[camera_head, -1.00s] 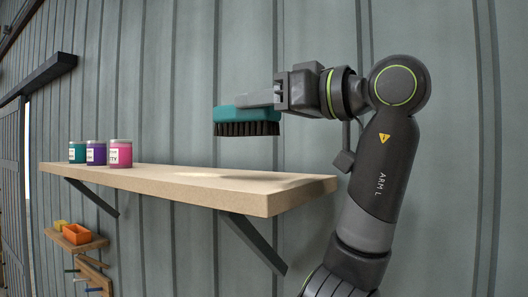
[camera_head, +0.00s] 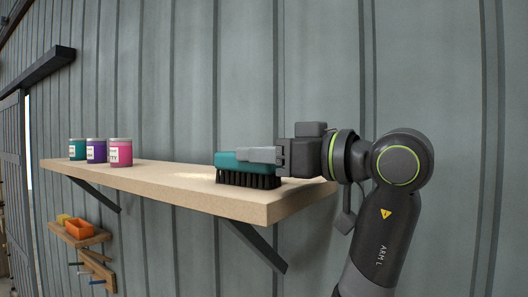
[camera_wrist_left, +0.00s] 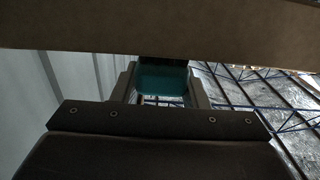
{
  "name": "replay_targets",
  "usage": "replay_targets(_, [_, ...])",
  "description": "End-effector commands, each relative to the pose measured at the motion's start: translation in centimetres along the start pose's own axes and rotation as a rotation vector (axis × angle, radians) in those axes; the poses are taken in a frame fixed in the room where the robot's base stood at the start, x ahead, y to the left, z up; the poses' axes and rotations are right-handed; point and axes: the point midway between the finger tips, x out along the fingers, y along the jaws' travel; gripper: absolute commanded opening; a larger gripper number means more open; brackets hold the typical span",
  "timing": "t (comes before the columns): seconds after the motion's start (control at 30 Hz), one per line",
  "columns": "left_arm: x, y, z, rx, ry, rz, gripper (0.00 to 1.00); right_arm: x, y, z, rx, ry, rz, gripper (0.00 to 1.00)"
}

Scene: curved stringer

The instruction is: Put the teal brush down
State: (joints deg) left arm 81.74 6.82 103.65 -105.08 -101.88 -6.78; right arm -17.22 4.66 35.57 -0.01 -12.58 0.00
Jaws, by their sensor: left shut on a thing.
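The teal brush (camera_head: 232,163) with black bristles is at the right part of the wooden shelf (camera_head: 170,182) in the head view, bristles down. The bristle tips are at the shelf's top; I cannot tell for sure whether they bear on it. My left gripper (camera_head: 262,156) is shut on the brush's teal body, coming from the right. In the left wrist view the teal brush (camera_wrist_left: 163,80) sits between the two fingers (camera_wrist_left: 163,88), and the shelf's edge (camera_wrist_left: 150,28) crosses above it. My right gripper is not in view.
Pink (camera_head: 121,153), purple (camera_head: 96,151) and teal (camera_head: 77,149) jars stand at the shelf's left end. The shelf between the jars and the brush is clear. Dark brackets (camera_head: 255,245) hold the shelf on a grey wall. A small lower shelf carries an orange bin (camera_head: 80,231).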

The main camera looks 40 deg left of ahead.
Motion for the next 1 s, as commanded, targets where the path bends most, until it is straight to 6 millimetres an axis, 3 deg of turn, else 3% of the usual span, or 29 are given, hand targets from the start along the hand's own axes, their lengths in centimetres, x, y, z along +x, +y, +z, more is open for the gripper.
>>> replay_targets(0.07, [0.0,0.0,0.3,0.000,0.000,0.000,0.14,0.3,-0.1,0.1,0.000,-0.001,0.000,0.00])
replay_targets(0.1, [0.0,0.0,0.3,0.000,0.000,0.000,0.41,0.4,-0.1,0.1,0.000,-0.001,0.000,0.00])
replay_targets(0.27, [0.0,0.0,0.2,0.000,0.000,-0.001,0.62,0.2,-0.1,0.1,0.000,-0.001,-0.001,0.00])
replay_targets(0.67, [-0.3,0.0,0.0,0.001,-0.001,0.001,0.62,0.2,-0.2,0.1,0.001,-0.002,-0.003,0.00])
replay_targets(1.0, [-7.0,0.0,0.4,0.002,0.000,0.004,0.62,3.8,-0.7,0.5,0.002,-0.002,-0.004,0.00])
